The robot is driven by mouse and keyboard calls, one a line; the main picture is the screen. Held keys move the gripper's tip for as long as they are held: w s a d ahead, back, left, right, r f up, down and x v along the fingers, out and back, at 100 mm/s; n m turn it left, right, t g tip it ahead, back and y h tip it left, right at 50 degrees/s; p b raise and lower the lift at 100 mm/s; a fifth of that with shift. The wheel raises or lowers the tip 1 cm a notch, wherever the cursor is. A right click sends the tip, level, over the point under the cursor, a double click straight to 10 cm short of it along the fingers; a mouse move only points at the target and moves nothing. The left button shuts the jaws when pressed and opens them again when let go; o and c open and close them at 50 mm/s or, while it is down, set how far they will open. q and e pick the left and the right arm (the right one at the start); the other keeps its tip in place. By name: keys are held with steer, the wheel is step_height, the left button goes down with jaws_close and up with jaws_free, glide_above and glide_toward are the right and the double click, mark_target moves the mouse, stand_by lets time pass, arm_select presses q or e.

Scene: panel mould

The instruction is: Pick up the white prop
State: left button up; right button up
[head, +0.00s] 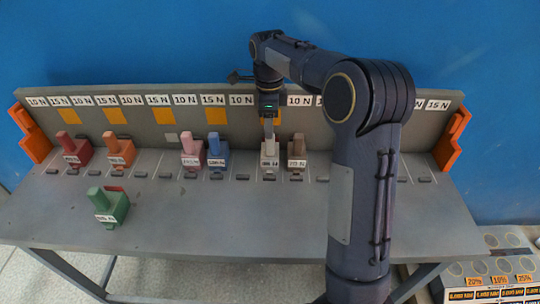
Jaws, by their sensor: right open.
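The white prop (269,156) stands upright on the grey table, toward the back, with a small label on its front. My right gripper (268,125) is directly above it, pointing down around or just over its top. The jaws are open. I cannot tell whether they touch the prop. My left gripper is not in the head view.
A brown prop (297,154) stands close on the right. Blue (217,157), pink (191,156), orange (119,152) and red (76,151) props stand to the left. A green prop (108,206) stands nearer the front. A labelled back panel (180,140) runs behind. The front middle table is clear.

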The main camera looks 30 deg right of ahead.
mark_target(270, 149)
steer(key=f, duration=0.5)
steer(key=shift+s, duration=0.2)
jaws_close()
steer(key=shift+r, duration=0.1)
